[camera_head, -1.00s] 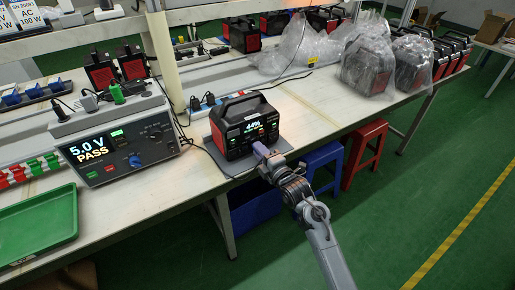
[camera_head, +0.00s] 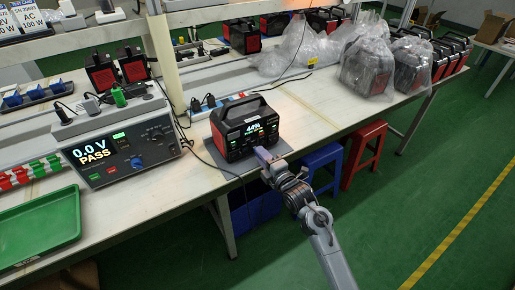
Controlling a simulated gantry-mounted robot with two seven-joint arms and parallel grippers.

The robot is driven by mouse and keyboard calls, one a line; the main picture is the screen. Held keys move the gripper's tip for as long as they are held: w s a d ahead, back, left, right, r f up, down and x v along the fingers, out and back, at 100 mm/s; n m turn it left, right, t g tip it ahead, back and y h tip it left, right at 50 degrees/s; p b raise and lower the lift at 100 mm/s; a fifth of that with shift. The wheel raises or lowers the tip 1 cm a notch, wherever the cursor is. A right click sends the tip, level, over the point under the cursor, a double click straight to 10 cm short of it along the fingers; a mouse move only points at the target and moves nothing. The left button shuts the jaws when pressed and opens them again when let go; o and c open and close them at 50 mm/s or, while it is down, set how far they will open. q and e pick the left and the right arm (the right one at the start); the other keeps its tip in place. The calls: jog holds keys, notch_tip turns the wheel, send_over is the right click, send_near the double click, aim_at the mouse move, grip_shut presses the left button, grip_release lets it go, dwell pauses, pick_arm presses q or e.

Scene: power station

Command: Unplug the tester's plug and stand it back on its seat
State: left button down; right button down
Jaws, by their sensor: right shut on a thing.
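The tester (camera_head: 130,147) stands on the bench at left, its display reading 0.0 V and PASS. Along its top stand a black plug (camera_head: 63,113), a grey plug (camera_head: 91,104) and a green plug (camera_head: 118,97). The red-and-black power station (camera_head: 243,128), showing 44%, sits on a dark mat near the bench's front edge. My right gripper (camera_head: 262,155) is at the lower front of the power station, shut on the tester's plug, which its fingers mostly hide. I cannot tell how wide the gap to the socket is. My left gripper is not in view.
A green tray (camera_head: 40,238) lies at the front left. A post (camera_head: 165,65) rises behind the tester. Bagged power stations (camera_head: 368,68) stand at the right. Red (camera_head: 366,152) and blue stools are under the bench edge. Cables run between the tester and the power station.

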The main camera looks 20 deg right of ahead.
jog(key=shift+p+v, duration=1.05)
jog(key=shift+v, duration=0.35)
